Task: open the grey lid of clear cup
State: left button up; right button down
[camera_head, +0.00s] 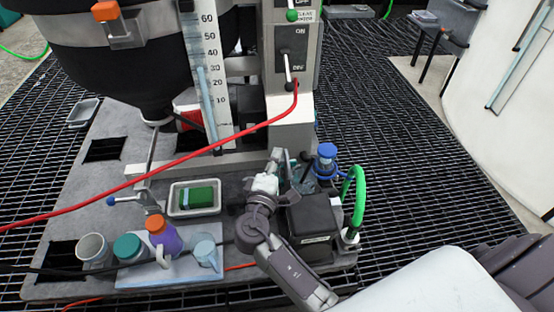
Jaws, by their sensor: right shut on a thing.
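My right gripper (272,172) reaches over the grey platform from the lower right, beside a black box. It is shut on a small grey thing at its tips, which seems to be the grey lid. Bluish clear glass, perhaps the clear cup (292,178), shows just right of the fingers, partly hidden by them. I cannot tell whether the lid is on the cup or apart from it. Another pale blue clear cup (207,252) stands on the light board at the front, with no lid visible. My left gripper is not in view.
A blue-topped vessel (326,160), a black box (312,217) and a green hose (359,190) crowd the right. A tray (176,210) holds a green block. Purple (165,238) and teal-lidded (129,248) containers stand front left. A red cable (165,170) crosses above the platform.

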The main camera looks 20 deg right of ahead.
jog(key=c, duration=1.1)
grip_release()
jog(key=shift+a, duration=0.1)
jog(key=v, duration=1.2)
